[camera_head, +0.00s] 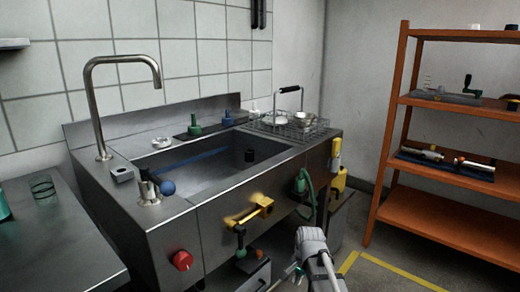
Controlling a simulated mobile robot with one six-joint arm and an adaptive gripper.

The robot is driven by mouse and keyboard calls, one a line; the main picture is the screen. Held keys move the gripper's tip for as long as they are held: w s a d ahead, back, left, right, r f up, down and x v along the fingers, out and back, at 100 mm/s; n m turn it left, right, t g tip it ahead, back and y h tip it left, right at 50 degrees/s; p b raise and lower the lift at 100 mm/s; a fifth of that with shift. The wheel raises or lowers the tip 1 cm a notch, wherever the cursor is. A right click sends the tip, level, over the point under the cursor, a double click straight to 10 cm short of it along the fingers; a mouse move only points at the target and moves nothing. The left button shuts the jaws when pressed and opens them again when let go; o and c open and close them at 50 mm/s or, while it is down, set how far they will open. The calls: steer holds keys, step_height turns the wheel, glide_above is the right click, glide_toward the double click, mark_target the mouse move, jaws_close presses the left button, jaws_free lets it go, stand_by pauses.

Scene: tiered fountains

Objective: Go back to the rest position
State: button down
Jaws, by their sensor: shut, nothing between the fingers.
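Part of my own arm (312,242) rises from the bottom edge, right of centre, in front of the steel sink unit (215,215). Its pale, rounded joint is uppermost, with darker parts and a small teal mark below. I cannot make out any fingers; the end of the arm runs out of the picture at the bottom. No held object shows. The arm stands in front of the lower right part of the unit; I cannot tell whether it touches it.
The sink front carries a red knob (181,260), a yellow handle (256,210) and a green hose loop (304,192). A wire rack (290,124) sits on top. An orange shelf (440,213) stands right. Yellow-lined floor (375,273) shows between them. A metal table (50,250) is left.

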steer(key=s+d+r+n+h+p, duration=0.1)
steer(key=s+d+r+n+p, duration=0.1)
steer(key=s+r+n+p, duration=0.3)
steer(key=s+d+r+n+p, duration=0.1)
steer(key=s+d+n, duration=0.25)
steer(key=s, duration=0.35)
step_height(320, 180, up, 37)
steer(key=p, duration=3.6)
steer(key=shift+w+a+g+p, duration=0.15)
steer(key=shift+a+g+p, duration=0.15)
steer(key=shift+g, duration=0.1)
steer(key=shift+r, duration=0.1)
